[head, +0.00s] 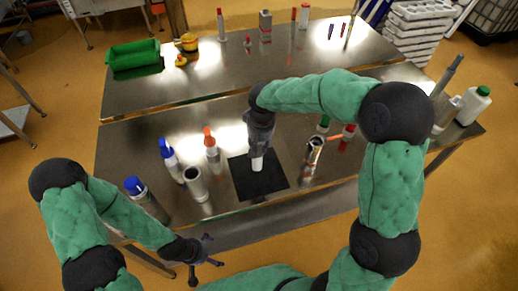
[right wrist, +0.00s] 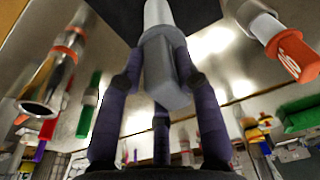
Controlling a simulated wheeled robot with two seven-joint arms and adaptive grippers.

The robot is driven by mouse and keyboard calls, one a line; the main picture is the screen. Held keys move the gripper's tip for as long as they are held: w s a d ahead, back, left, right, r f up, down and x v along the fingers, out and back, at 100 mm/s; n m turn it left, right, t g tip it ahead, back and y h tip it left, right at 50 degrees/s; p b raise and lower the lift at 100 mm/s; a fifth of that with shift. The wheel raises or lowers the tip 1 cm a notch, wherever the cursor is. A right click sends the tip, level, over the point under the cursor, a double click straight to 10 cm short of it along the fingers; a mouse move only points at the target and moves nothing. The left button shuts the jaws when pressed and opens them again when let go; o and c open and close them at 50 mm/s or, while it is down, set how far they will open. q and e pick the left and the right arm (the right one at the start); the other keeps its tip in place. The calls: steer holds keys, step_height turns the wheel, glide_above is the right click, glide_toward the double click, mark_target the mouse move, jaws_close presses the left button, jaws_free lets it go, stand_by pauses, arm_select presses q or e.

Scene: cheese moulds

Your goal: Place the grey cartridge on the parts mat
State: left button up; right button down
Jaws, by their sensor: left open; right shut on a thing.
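The grey cartridge (right wrist: 166,68) is gripped by my right gripper (right wrist: 160,85), whose fingers close around its body in the right wrist view. Its paler, narrower end (right wrist: 157,14) points away from the gripper. In the head view my right gripper (head: 261,130) points down over the black parts mat (head: 262,185), and the cartridge's pale end (head: 257,164) shows below the fingers, above or at the mat. I cannot tell whether it touches. The mat is otherwise bare. My left gripper (head: 208,257) is open and empty, in front of the table's near edge.
Left of the mat stand an orange-capped bottle (head: 212,155), a blue-capped bottle (head: 171,162), a metal cylinder (head: 195,185) and another blue-capped bottle (head: 146,200). Right of it is a metal tube with an orange ring (head: 313,158). A green bin (head: 134,58) is on the far table.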

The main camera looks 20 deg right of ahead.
step_height(320, 180, down, 3)
steer(key=shift+w+f+b, duration=0.15)
steer(key=shift+f+b, duration=0.05)
steer(key=shift+b, duration=0.1)
steer(key=shift+r, duration=0.1)
steer(key=shift+f, duration=0.2)
steer(key=c, duration=0.9)
jaws_free()
steer(key=shift+r, duration=0.15)
steer(key=shift+r, duration=0.25)
steer(key=r, duration=0.3)
steer(key=s+r+p, duration=0.1)
steer(key=r, duration=0.7)
steer(key=shift+s+d+r+p, duration=0.1)
steer(key=shift+s+r+p, duration=0.15)
steer(key=shift+s+p, duration=0.15)
